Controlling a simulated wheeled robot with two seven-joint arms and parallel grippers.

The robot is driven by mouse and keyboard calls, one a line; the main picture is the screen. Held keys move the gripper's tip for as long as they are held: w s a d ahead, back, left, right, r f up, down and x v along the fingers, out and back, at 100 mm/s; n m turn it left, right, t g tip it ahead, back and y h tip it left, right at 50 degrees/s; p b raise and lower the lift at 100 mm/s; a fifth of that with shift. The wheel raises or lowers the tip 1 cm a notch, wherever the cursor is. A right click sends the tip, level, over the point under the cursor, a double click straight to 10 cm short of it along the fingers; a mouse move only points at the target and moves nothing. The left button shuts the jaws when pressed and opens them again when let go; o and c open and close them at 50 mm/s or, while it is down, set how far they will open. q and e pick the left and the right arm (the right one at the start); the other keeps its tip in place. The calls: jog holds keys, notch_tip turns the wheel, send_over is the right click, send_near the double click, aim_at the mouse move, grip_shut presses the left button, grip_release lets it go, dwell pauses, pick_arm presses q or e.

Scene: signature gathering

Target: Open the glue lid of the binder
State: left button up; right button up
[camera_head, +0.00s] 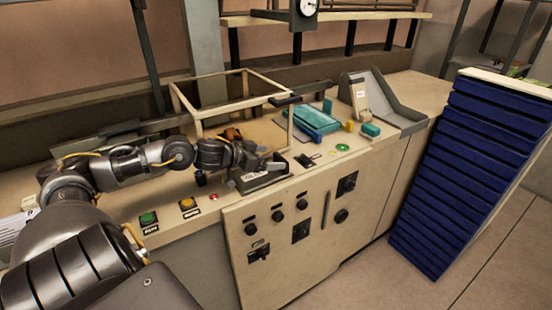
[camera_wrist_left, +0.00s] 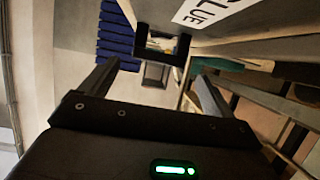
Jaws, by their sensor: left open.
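The binder (camera_head: 300,235) is a beige machine with knobs and switches on its front. Its glue box (camera_head: 262,182) is a small dark grey box with a pale label, set on the top near the front edge. In the left wrist view, the label (camera_wrist_left: 208,9) reads "LUE", with its start cut off. A black bracket-like handle (camera_wrist_left: 183,62) shows beyond my fingers there. My left gripper (camera_head: 270,164) is open, right at the glue box; its fingers (camera_wrist_left: 155,83) have nothing clearly between them. Whether they touch the handle, and whether the lid is raised, I cannot tell. My right gripper is out of view.
A beige open frame (camera_head: 233,75) stands around and behind my left wrist. A teal block (camera_head: 315,121) and a grey tray (camera_head: 386,101) lie to the right. A blue stack (camera_head: 470,160) stands at right.

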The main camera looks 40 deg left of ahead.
aim_at(282, 157)
pick_arm(q)
jog(key=shift+w+d, duration=0.2)
jog(key=shift+w, duration=0.15)
jog(key=shift+p+x, duration=0.35)
jog(key=shift+x, duration=0.95)
jog(key=shift+f, duration=0.1)
jog(key=c, duration=1.4)
